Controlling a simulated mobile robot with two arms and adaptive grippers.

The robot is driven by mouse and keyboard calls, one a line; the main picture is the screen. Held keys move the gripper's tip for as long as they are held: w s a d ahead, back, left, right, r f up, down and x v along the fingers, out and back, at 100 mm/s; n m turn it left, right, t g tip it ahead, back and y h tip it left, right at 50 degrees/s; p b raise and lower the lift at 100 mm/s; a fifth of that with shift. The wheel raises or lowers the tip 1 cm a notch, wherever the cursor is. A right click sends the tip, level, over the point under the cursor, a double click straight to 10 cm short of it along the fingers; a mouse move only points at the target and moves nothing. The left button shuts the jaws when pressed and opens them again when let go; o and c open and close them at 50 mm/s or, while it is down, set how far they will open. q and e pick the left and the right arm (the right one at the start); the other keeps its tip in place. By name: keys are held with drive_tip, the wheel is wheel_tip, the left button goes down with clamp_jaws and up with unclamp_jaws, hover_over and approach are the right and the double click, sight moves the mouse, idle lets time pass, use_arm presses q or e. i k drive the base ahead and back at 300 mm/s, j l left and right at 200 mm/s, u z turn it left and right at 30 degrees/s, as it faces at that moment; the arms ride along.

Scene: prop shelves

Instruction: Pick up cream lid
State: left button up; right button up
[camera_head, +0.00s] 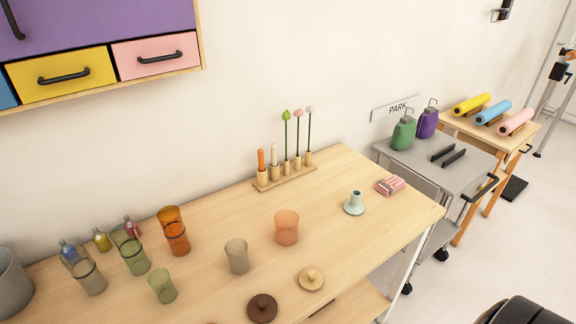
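The cream lid (311,279) is a round, pale wooden disc with a small knob on top. It lies flat, knob up, near the front edge of the wooden table (345,246). A dark brown lid (262,308) of similar shape lies just to its left and nearer the bottom of the picture, with a small gap between them. Nothing covers the cream lid.
Behind the cream lid stand a peach cup (287,228) and a smoky cup (237,257). Several coloured glasses stand at the left. A pale blue holder (354,204) and a pink bundle (391,186) sit to the right. A grey cart (425,170) stands beyond.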

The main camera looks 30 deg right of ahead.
sight(311, 279)
drive_tip(key=z, duration=1.15)
